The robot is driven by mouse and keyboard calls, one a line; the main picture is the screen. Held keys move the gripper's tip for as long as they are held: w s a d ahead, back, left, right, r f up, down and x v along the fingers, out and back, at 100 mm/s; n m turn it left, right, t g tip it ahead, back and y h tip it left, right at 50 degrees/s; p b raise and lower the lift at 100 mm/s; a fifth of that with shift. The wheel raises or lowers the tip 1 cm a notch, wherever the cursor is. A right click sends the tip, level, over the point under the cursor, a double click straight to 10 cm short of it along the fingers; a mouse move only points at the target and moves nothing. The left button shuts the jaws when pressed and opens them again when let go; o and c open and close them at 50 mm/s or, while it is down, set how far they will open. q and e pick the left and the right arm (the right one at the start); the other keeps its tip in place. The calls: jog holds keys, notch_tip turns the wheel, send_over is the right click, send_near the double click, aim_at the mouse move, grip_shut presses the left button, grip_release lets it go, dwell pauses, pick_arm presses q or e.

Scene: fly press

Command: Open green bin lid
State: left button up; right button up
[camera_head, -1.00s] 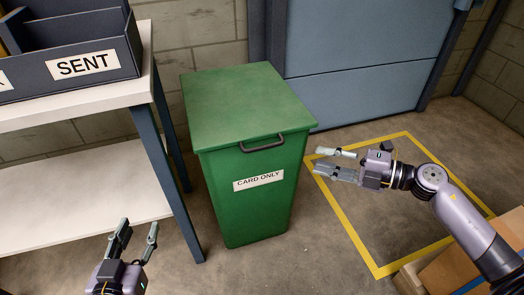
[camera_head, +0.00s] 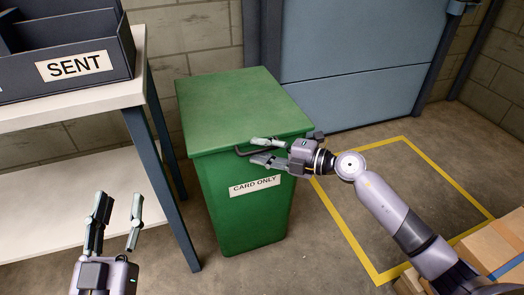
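The green bin (camera_head: 240,213) stands upright on the floor with a "CARD ONLY" label (camera_head: 255,186) on its front. Its green lid (camera_head: 240,105) is shut flat on top. The dark handle (camera_head: 243,151) is at the lid's front edge and is partly hidden by my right gripper. My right gripper (camera_head: 258,151) is open at the handle, its fingers pointing left, one above the other in the picture. I cannot tell whether they touch the handle. My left gripper (camera_head: 119,218) is open and empty at the lower left, fingers pointing up, apart from the bin.
A white table (camera_head: 75,115) with dark legs and a "SENT" tray (camera_head: 100,75) stands close to the left of the bin. Cardboard boxes (camera_head: 490,245) lie at the lower right.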

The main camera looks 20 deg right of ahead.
grip_shut()
dwell(0.4)
dwell(0.5)
